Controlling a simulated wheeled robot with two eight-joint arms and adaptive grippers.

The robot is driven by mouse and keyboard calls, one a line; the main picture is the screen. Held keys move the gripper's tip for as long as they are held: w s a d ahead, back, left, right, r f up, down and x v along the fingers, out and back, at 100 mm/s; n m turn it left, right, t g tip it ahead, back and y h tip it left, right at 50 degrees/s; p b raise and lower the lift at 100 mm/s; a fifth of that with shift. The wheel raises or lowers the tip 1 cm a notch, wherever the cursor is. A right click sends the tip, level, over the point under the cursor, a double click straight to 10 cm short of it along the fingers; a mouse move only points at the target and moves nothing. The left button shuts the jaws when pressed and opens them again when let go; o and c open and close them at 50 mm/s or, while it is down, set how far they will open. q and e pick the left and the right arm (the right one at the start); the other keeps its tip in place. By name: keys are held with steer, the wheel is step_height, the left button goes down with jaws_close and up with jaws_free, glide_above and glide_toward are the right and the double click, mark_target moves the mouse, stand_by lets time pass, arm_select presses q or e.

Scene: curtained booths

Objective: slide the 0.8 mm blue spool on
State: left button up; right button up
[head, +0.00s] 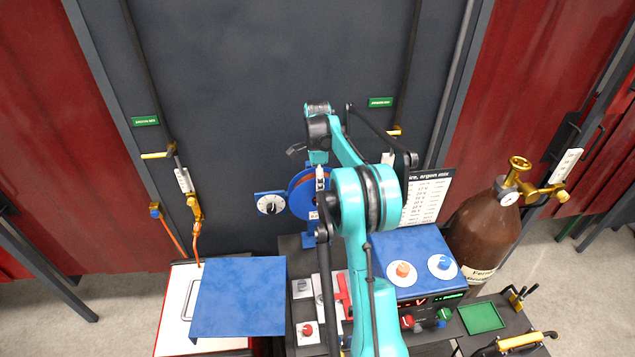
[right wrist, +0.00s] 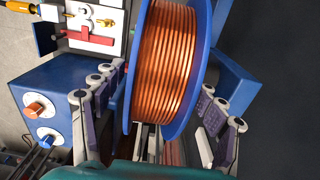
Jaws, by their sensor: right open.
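A blue-flanged spool wound with copper-coloured wire (right wrist: 165,60) fills the middle of the right wrist view. In the head view its blue rim (head: 298,192) shows by a blue stand (head: 309,240), partly hidden by my right arm. No size marking on it is readable. My right gripper (right wrist: 163,77) is open, with one finger on each side of the spool; I cannot tell whether either touches it. It also shows in the head view (head: 320,174), beside the spool. How the spool sits on the stand is hidden. My left gripper is not in view.
A blue box with knobs (head: 412,262) and a brown gas cylinder (head: 485,235) stand to the right. A white chart (head: 427,198) stands behind the box. A blue panel (head: 238,297) covers a white-and-red case on the left. A dial (head: 269,204) sits left of the spool.

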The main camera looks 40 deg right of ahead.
step_height(320, 180, up, 12)
stand_by(0.4)
steer(key=shift+s, duration=0.1)
stand_by(0.5)
